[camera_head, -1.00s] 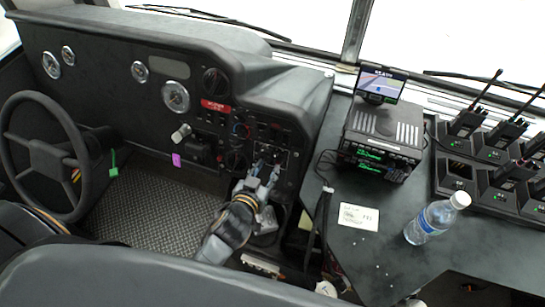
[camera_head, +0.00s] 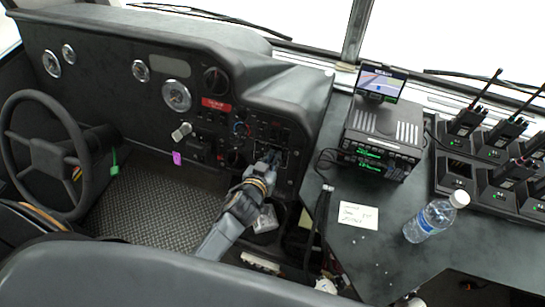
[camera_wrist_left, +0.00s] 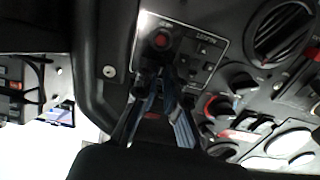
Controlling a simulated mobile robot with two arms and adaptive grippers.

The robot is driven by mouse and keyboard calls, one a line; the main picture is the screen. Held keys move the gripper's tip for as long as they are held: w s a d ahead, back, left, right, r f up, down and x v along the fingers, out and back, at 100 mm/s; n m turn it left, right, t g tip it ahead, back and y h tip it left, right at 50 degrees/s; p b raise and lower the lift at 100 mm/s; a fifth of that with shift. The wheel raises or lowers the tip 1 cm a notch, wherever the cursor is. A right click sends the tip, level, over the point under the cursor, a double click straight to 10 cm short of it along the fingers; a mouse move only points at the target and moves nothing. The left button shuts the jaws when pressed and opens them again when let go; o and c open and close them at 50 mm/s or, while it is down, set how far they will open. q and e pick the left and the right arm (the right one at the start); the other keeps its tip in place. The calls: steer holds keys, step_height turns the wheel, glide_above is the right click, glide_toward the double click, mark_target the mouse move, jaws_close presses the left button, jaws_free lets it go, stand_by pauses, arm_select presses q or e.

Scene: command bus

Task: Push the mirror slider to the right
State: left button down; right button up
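My left gripper (camera_head: 267,158) reaches up to the dark control panel (camera_head: 293,137) right of the steering wheel. In the left wrist view, the fingers of my left gripper (camera_wrist_left: 163,78) converge and their tips look together, with nothing seen between them. They are at a small labelled plate (camera_wrist_left: 195,50) with a red round button (camera_wrist_left: 161,40) and small switches. I cannot make out the mirror slider; it may be hidden behind the fingertips. Whether the tips touch the panel I cannot tell. My right gripper is not in view.
Rotary knobs (camera_wrist_left: 283,32) and more switches crowd the panel beside the plate. The steering wheel (camera_head: 45,150) is at the left. The right-hand counter carries a radio (camera_head: 383,138), a water bottle (camera_head: 436,217), a paper note (camera_head: 358,215) and several handheld radios in chargers.

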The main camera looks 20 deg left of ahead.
arm_select(q)
steer(key=shift+d, duration=1.1)
steer(key=c, duration=1.4)
jaws_free()
steer(key=shift+d, duration=0.1)
steer(key=shift+s, duration=0.1)
steer(key=shift+s+r, duration=0.1)
steer(key=shift+s, duration=0.25)
steer(key=v, duration=1.1)
steer(key=shift+r, duration=0.15)
